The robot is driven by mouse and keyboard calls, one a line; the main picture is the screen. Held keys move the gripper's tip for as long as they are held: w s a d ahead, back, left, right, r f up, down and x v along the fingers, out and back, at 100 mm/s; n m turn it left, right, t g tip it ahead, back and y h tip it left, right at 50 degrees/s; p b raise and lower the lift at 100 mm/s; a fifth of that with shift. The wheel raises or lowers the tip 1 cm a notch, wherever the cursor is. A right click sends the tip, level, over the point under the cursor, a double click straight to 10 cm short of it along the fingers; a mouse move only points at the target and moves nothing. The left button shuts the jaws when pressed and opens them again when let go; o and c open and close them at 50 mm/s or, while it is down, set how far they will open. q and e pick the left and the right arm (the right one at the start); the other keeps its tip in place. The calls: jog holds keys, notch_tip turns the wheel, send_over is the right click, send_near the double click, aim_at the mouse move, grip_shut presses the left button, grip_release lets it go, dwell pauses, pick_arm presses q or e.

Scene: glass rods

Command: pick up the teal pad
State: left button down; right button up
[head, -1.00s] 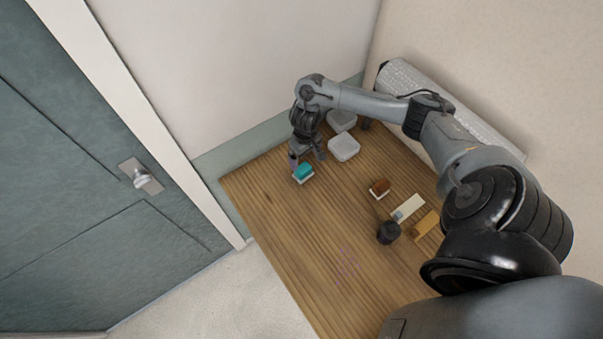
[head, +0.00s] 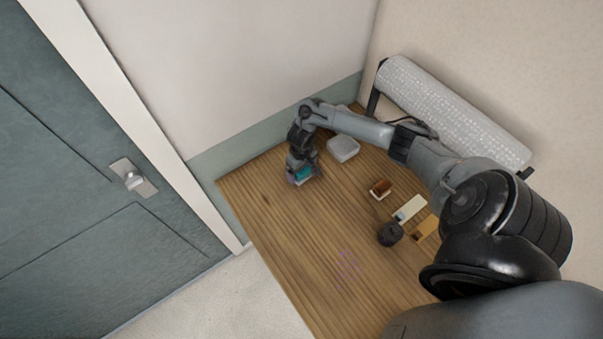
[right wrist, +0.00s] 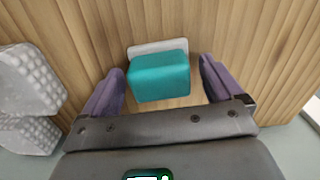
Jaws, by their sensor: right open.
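The teal pad (right wrist: 160,78) is a small block with a white layer along its far side, on the wooden table. In the right wrist view it sits between the two purple fingers of my right gripper (right wrist: 162,88), with a gap on each side. In the head view the teal pad (head: 303,174) is near the table's far left corner, partly hidden by my right gripper (head: 304,177), which is open around it. My left gripper is not in view.
A whitish block (head: 343,149) lies right of the pad. A brown brush-like block (head: 380,188), a white piece (head: 410,208), a yellow-brown block (head: 426,229) and a dark cup (head: 390,233) stand further right.

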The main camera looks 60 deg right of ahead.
jog(key=c, duration=1.1)
jog(key=shift+r, duration=0.2)
jog(key=shift+r, duration=0.6)
notch_tip(320, 180, up, 3)
jog(key=shift+p, duration=0.55)
jog(key=shift+s+a+r+p, duration=0.25)
jog(key=shift+s+a+r, duration=0.2)
jog(key=shift+s+r, duration=1.05)
jog(key=shift+s+a+r+p, duration=0.35)
jog(key=shift+s+r, duration=0.3)
jog(key=shift+s, duration=1.6)
jog(key=shift+s+a+r+p, duration=0.15)
jog(key=shift+s+a+r, duration=0.35)
jog(key=shift+s+r, duration=1)
jog(key=shift+s+f, duration=0.4)
